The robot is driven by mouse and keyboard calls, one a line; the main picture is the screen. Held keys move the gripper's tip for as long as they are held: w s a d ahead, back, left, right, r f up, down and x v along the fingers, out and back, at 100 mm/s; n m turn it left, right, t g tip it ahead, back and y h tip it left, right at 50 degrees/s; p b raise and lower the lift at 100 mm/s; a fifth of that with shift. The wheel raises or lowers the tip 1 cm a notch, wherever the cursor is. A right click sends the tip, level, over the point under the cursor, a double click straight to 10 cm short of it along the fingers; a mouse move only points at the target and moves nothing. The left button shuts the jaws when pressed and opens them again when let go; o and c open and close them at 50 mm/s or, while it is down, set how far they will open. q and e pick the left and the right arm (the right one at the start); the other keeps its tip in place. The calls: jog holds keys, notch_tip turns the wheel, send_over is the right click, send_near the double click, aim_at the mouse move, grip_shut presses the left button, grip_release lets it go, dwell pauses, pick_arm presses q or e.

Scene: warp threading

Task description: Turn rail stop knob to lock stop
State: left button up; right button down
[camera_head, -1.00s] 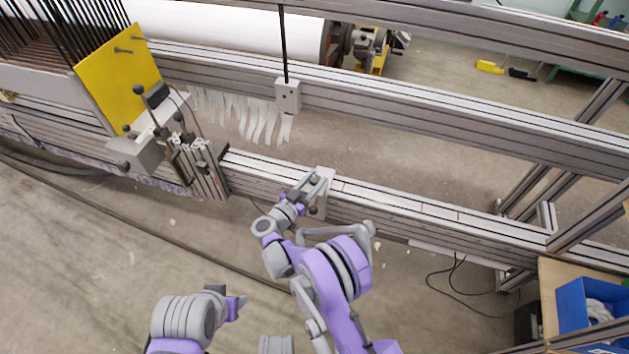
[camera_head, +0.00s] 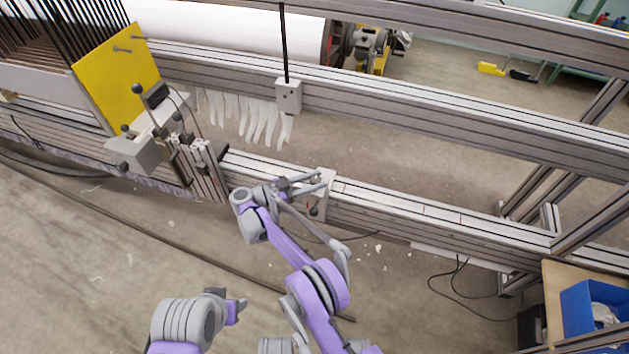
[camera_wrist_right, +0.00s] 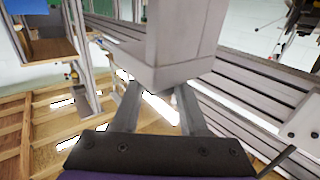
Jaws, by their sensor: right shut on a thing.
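The rail stop (camera_head: 328,200) is a light grey block on the front rail. Its dark round knob (camera_head: 314,211) shows on its front, below my right gripper (camera_head: 322,180). That gripper reaches in from the left at the top of the stop, with its fingers pointing right. It is shut on the stop; the knob is outside the fingers. In the right wrist view the grey stop body (camera_wrist_right: 180,45) fills the space by the fingers, and the knob is not visible. My left gripper (camera_head: 240,304) is at the lower left, clear of the rail; its finger gap is unclear.
The front rail (camera_head: 400,206) runs on to the right, with red marks. A carriage with levers and a yellow plate (camera_head: 118,82) stands to the left. An upper rail (camera_head: 420,115) runs behind. A blue bin (camera_head: 580,300) sits at the right. Cables lie on the floor.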

jog(key=shift+d, duration=0.15)
jog(key=shift+c, duration=2.2)
grip_release()
